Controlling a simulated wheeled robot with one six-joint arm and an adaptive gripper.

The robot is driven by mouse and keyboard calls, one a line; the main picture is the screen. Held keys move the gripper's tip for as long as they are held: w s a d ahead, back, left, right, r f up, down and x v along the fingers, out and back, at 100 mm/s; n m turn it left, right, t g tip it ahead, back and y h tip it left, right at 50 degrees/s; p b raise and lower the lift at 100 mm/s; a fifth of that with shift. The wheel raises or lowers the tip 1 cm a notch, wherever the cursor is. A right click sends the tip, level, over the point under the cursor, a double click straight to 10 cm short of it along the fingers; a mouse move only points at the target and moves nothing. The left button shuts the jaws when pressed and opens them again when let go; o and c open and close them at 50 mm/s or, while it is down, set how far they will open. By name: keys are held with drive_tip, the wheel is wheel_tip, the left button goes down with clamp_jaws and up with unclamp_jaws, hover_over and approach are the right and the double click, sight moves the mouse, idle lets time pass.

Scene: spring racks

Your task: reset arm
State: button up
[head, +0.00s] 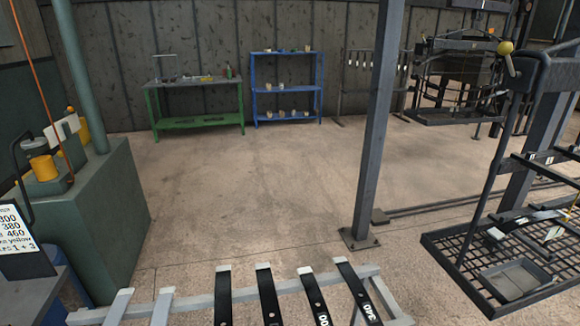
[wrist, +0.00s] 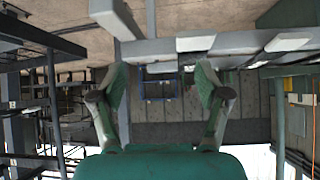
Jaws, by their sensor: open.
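My gripper (wrist: 162,78) shows in the wrist view with its two fingers spread wide apart. Nothing is held between them. Its green body fills the bottom middle of that view. The wrist picture looks upside down, with the floor at the top. The pale rail of the near spring rack (wrist: 150,50) crosses behind the fingertips; I cannot tell how far off it is. The arm and gripper do not show in the head view. In the head view this rack (head: 245,292) stands at the bottom, with several dark flat springs (head: 268,297) leaning on it.
A grey post (head: 375,130) stands right of centre. A black mesh basket (head: 470,268) hangs at the right. A green cabinet (head: 100,215) and a number sign (head: 14,230) are at the left. A green bench (head: 200,122) and blue shelf (head: 287,87) stand far back. The middle floor is clear.

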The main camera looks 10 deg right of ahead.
drive_tip(key=s+a+f+m+t+h, duration=0.15)
drive_tip(key=s+a+f, duration=0.35)
drive_tip(key=s+a, duration=0.75)
drive_tip(key=s+a+r+n+t+y, duration=0.1)
drive_tip(key=s+r, duration=0.3)
drive_tip(key=s, duration=0.4)
drive_tip(key=s+a+r+n+t+y, duration=0.1)
drive_tip(key=s+a+r, duration=0.3)
drive_tip(key=s, duration=0.5)
drive_tip(key=shift+s+r+t, duration=0.2)
drive_tip(key=shift+r+t, duration=0.3)
drive_tip(key=shift+t, duration=0.35)
drive_tip(key=shift+n, duration=0.25)
